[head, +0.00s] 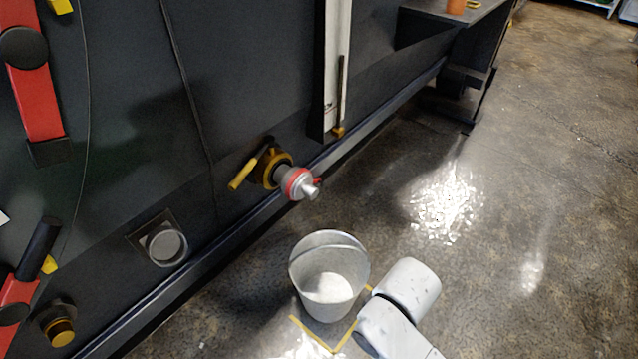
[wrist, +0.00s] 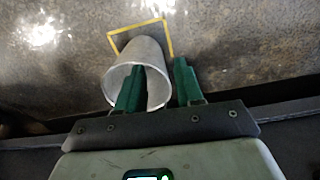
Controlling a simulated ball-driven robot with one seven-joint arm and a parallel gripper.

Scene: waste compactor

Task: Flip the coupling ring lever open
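The coupling (head: 283,173) sticks out low from the dark machine wall in the head view. It has a brass-yellow valve body and a silver end piece with a red ring (head: 297,183). A small red lever (head: 317,181) shows at the ring's right side; its exact position is too small to tell. A longer yellow handle (head: 243,174) slants down to the left from the valve. The coupling is not visible in the wrist view.
A metal bucket (head: 329,306) stands on the floor below the coupling, by a yellow floor marking (head: 340,347). In the wrist view, the bucket (wrist: 152,55) lies behind the left finger. A capped port (head: 165,246) is left of the coupling. Floor to the right is clear.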

